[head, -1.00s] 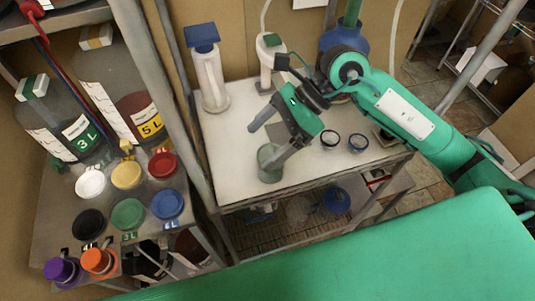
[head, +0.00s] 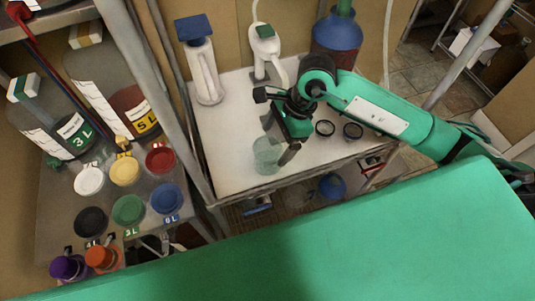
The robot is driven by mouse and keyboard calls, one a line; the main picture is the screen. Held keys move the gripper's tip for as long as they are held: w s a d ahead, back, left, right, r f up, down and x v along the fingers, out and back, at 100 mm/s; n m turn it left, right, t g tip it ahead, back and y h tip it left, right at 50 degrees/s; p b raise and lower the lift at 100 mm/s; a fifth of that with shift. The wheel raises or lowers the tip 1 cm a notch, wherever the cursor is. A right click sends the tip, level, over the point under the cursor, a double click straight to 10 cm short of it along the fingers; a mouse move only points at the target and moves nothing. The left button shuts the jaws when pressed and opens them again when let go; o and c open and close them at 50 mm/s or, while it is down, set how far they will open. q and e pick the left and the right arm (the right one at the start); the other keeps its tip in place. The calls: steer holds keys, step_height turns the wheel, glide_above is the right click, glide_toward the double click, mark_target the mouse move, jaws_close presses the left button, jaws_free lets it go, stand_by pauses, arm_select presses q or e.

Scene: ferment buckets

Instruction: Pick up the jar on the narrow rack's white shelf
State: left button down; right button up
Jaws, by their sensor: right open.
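The jar (head: 266,157) is a clear, greenish cylinder standing upright near the front edge of the narrow rack's white shelf (head: 226,173). My right gripper (head: 279,140) is open, its fingers pointing down toward the shelf at the jar's right and back side. One finger overlaps the jar's right edge in the picture. I cannot tell whether the fingers touch it or straddle it. My left gripper is not in view.
Two dark-rimmed small round items (head: 325,128) stand right of the gripper. A white blue-topped dispenser (head: 205,70), a white pump bottle (head: 265,55) and a blue vessel (head: 338,35) stand behind. A rack post (head: 165,100) and coloured lids (head: 128,210) are at left.

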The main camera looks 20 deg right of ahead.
mark_target(270, 151)
steer(key=shift+a+f+p, duration=0.15)
steer(key=shift+f+p, duration=0.1)
steer(key=shift+p, duration=0.1)
steer(key=p+x, duration=0.1)
steer(key=x, duration=0.2)
steer(key=shift+w+f+p, duration=0.1)
steer(key=shift+f+p, duration=0.1)
steer(key=shift+p, duration=0.2)
steer(key=shift+a+f, duration=0.2)
steer(key=shift+f, duration=0.3)
steer(key=c, duration=1.2)
